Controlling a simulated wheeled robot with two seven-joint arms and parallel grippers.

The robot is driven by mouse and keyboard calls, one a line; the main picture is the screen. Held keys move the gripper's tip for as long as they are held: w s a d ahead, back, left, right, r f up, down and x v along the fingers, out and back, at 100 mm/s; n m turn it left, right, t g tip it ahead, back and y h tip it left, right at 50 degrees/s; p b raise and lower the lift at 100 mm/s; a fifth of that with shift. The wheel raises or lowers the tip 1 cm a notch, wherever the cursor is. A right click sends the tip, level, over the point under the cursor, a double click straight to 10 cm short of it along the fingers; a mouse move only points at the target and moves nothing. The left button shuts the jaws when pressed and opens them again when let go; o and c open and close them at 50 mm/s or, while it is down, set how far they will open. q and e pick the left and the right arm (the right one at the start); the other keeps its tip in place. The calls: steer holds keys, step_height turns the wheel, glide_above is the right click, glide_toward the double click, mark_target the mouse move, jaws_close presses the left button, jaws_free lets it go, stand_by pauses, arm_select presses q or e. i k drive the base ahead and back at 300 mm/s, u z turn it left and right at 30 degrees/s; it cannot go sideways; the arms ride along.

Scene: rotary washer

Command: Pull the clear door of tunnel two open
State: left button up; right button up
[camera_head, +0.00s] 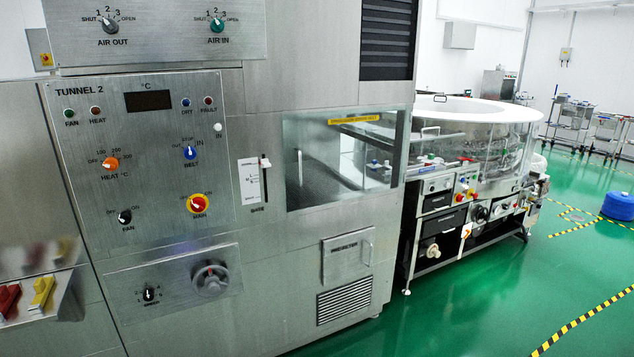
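The clear door (322,185) of tunnel two is a see-through panel in the steel front of the machine, right of centre in the head view. It looks flush with the front, as if closed. A slim vertical handle (300,168) stands at its left side. A yellow label (355,119) runs along its top. The control panel (150,235) marked "TUNNEL 2" is left of the door. Neither of my grippers is in view, so their states are hidden.
A slotted lever (264,164) sits between panel and door. A small hatch (348,257) and a vent grille (345,300) are below. A round clear-walled washer (480,145) stands to the right. Green floor (480,310) is open at the front right, and a blue roll (618,206) lies farther off.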

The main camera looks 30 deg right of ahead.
mark_target(371, 118)
steer(key=z, duration=1.2)
steer(key=i, duration=1.2)
steer(key=u, duration=0.1)
